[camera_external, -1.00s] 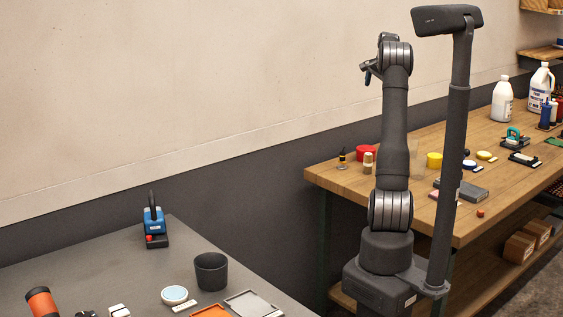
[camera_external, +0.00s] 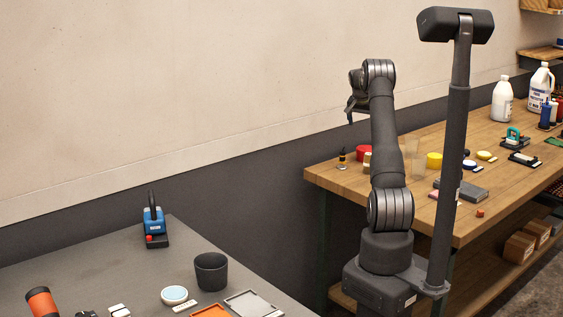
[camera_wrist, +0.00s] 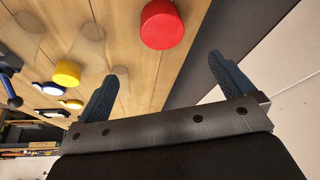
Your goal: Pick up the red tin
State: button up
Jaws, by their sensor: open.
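The red tin (camera_wrist: 162,24) is a round, flat-topped red disc on the wooden table, near the table's edge, at the top middle of the wrist view. In the external view the red tin (camera_external: 363,152) shows at the far left end of the table, partly hidden behind my arm. My gripper (camera_wrist: 160,80) is open and empty, its two blue-grey fingers spread apart. In the external view my gripper (camera_external: 350,110) is in the air above the table end, apart from the tin.
A yellow round tin (camera_wrist: 67,73) and clear cups (camera_wrist: 88,35) stand on the wooden table (camera_external: 325,176) near the red tin. A small dark bottle (camera_external: 342,157) stands left of it. The pale wall (camera_external: 250,90) rises behind. A grey table (camera_external: 110,262) is at the front left.

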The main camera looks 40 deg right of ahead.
aim_at(366, 148)
jog(key=x, duration=0.9)
jog(key=shift+d+f, duration=0.1)
jog(key=shift+f, duration=0.3)
jog(key=shift+a+x, duration=0.1)
jog(key=shift+x, duration=1.2)
jog(key=shift+a+x, duration=0.15)
jog(key=shift+x, duration=1.15)
jog(key=shift+w, duration=0.15)
jog(key=c, duration=1.1)
jog(key=shift+r, duration=0.1)
